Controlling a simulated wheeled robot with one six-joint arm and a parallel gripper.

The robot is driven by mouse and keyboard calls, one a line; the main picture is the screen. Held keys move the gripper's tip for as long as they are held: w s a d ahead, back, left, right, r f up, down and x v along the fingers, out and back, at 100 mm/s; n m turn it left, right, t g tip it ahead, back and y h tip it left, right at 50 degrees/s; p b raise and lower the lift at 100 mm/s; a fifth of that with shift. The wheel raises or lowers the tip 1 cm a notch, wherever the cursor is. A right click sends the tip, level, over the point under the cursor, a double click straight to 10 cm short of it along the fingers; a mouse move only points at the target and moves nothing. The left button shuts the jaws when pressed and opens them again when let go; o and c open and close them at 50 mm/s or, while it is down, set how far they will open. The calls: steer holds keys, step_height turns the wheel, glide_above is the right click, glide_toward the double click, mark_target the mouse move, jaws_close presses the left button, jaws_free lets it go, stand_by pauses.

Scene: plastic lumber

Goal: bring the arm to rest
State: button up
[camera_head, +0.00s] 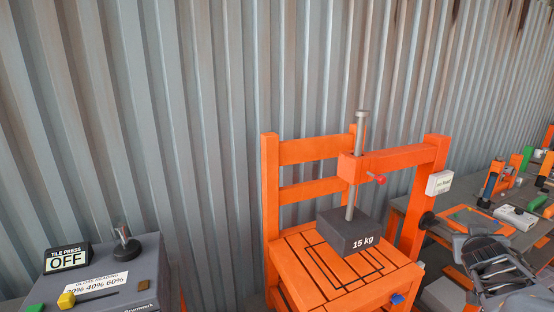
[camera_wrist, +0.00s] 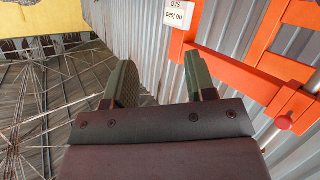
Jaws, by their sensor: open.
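My gripper (camera_wrist: 161,84) shows in the wrist view with its two green-padded fingers apart and nothing between them. A corrugated metal wall lies behind the fingers, and the orange press frame (camera_wrist: 262,82) stands to their right, apart from them. In the head view a dark grey jointed part at the lower right looks like my arm. I cannot make out the fingertips there.
An orange press (camera_head: 328,264) with a 15 kg block (camera_head: 345,232) stands before the corrugated wall (camera_head: 200,110). A grey control box (camera_head: 125,285) reading OFF is at lower left. A cluttered bench (camera_head: 405,208) runs along the right.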

steer(key=s+a+f+n+g+y, duration=0.1)
steer(key=s+a+f+g+y, duration=0.1)
steer(key=a, duration=0.8)
steer(key=s+a+f+n+g+y, duration=0.1)
steer(key=s+a+f+g+y, duration=0.1)
steer(key=s+a+f, duration=0.3)
steer(key=s+a+f+n+g+y, duration=0.1)
steer(key=s+a+f+g+y, duration=0.2)
steer(key=a, duration=1.1)
steer(key=shift+s+a+f+n+y, duration=0.2)
steer(key=shift+s+a+n+y, duration=0.2)
steer(key=shift+s+y, duration=0.35)
steer(key=shift+c, duration=0.2)
